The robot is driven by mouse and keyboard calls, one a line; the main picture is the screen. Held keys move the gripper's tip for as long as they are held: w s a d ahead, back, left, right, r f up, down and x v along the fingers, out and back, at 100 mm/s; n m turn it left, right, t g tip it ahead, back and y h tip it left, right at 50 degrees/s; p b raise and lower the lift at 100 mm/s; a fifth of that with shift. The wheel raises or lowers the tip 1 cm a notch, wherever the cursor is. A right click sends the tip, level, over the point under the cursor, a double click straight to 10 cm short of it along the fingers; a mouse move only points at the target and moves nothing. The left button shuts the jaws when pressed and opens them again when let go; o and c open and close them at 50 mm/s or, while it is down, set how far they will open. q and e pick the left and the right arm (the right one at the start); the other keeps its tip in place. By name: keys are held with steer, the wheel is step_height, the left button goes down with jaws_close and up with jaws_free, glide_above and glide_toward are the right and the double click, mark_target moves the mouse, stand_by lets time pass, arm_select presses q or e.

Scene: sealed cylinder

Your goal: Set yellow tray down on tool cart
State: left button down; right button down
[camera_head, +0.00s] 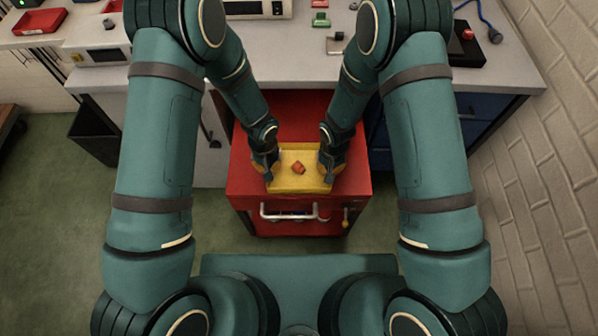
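The yellow tray (300,187) is over the top of the red tool cart (347,187), with a small orange-red object (298,168) lying in it. I cannot tell whether the tray touches the cart top or hangs just above it. My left gripper (268,178) is at the tray's left side and my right gripper (329,176) is at its right side. Both point down and seem to meet the side walls. The fingertips are small and partly hidden, so their grip on the walls is not clear.
A grey workbench (290,55) runs behind the cart, with equipment and small trays on it. A black bin (95,135) stands at the left. A brick wall (540,170) closes off the right. Green floor is clear on both sides of the cart.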

arm_select(q)
steer(key=shift+f, duration=0.35)
arm_select(e)
steer(key=shift+f, duration=0.4)
arm_select(q)
steer(key=c, duration=1.1)
jaws_free()
steer(key=shift+r, duration=0.1)
steer(key=shift+c, duration=0.2)
arm_select(e)
steer(key=c, duration=1.1)
jaws_free()
steer(key=shift+r, duration=0.15)
steer(key=shift+c, duration=0.2)
arm_select(q)
step_height(320, 180, up, 12)
arm_select(e)
step_height(320, 180, up, 12)
arm_select(q)
steer(key=shift+s, duration=0.1)
arm_select(e)
steer(key=shift+s, duration=0.1)
